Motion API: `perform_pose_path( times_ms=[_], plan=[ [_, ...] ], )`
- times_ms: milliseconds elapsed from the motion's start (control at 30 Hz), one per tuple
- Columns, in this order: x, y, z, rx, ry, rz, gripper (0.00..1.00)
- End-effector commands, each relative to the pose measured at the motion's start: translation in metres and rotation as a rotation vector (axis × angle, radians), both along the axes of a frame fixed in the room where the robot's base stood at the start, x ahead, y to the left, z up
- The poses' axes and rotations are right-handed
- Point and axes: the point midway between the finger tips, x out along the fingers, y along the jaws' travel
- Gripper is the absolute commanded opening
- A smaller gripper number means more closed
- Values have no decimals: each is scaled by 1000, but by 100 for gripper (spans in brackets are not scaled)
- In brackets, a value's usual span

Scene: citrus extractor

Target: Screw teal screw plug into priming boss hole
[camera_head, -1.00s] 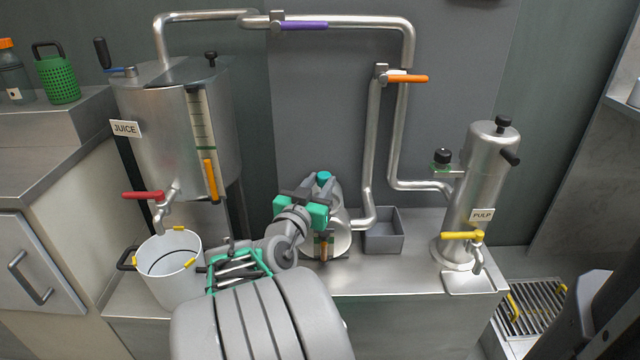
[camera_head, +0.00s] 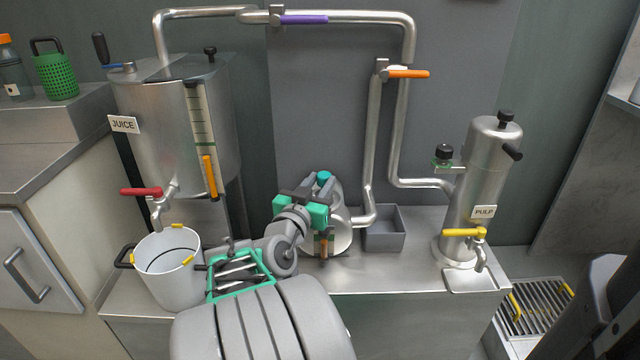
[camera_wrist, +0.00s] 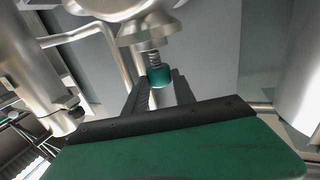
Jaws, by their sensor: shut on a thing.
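The teal screw plug (camera_wrist: 159,76) is between the two dark fingers of my gripper (camera_wrist: 160,88) in the wrist view. Its silver threaded shank shows between the teal head and the flared metal boss (camera_wrist: 148,27). The shank's tip meets the boss opening; I cannot tell how far it is inside. In the head view the teal plug head (camera_head: 323,175) shows by the top of the round metal pump housing (camera_head: 340,225), just beyond my gripper (camera_head: 318,192). The hole itself is hidden.
A steel pipe (camera_head: 370,150) rises right of the housing, beside an open grey bin (camera_head: 384,230). The juice tank (camera_head: 165,125) and a white bucket (camera_head: 170,268) stand left. The pulp cylinder (camera_head: 480,180) stands right.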

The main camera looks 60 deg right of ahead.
Motion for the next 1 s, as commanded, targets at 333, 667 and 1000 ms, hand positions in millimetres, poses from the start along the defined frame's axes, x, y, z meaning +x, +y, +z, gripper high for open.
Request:
perform_pose_path(
  times_ms=[333, 667, 1000],
  plan=[
    [0, 0, -9, 0, 0, 0, 0],
    [0, 0, -16, 0, -1, 0, 0],
    [0, 0, -19, -1, -1, 0, 38]
  ],
)
